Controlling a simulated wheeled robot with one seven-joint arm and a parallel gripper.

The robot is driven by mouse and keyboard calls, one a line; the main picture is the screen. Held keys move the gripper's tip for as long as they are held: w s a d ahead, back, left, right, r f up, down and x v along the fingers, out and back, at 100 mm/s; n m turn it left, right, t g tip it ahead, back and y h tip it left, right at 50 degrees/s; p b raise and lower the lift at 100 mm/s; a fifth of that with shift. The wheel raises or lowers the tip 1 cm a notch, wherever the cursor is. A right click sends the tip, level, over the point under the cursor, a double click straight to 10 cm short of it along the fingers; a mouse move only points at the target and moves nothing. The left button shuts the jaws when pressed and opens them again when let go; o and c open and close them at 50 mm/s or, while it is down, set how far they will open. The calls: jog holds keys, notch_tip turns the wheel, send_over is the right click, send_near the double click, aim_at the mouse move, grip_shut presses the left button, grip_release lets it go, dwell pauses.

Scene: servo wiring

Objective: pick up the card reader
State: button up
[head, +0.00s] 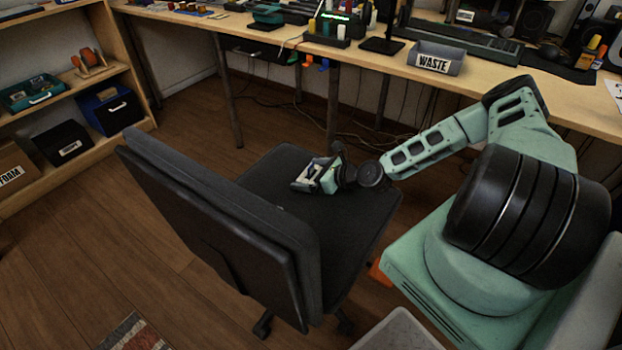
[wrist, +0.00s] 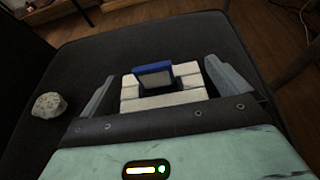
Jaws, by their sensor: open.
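A pale, block-like thing with a dark recess and a blue-topped upright piece, which looks like the card reader (wrist: 130,104), sits on the dark chair seat in the wrist view. My gripper (wrist: 161,70) is open, with one grey finger on each side of it. Gaps show between the fingers and its sides, the left one narrow. Its near edge is hidden behind my gripper's dark front bar. In the head view my gripper (head: 316,174) is low over the chair seat; the reader cannot be told apart clearly there.
A grey stone-like lump (wrist: 48,104) lies on the seat left of my gripper. The office chair's backrest (head: 215,220) rises to the left of my gripper. A cluttered desk (head: 390,64) with a waste bin (head: 437,58) runs behind. Shelves (head: 70,85) stand at far left.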

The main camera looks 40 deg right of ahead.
jog(key=shift+w+a+f, duration=0.25)
jog(key=shift+w, duration=0.3)
jog(key=c, duration=0.9)
jog(key=shift+r, duration=0.1)
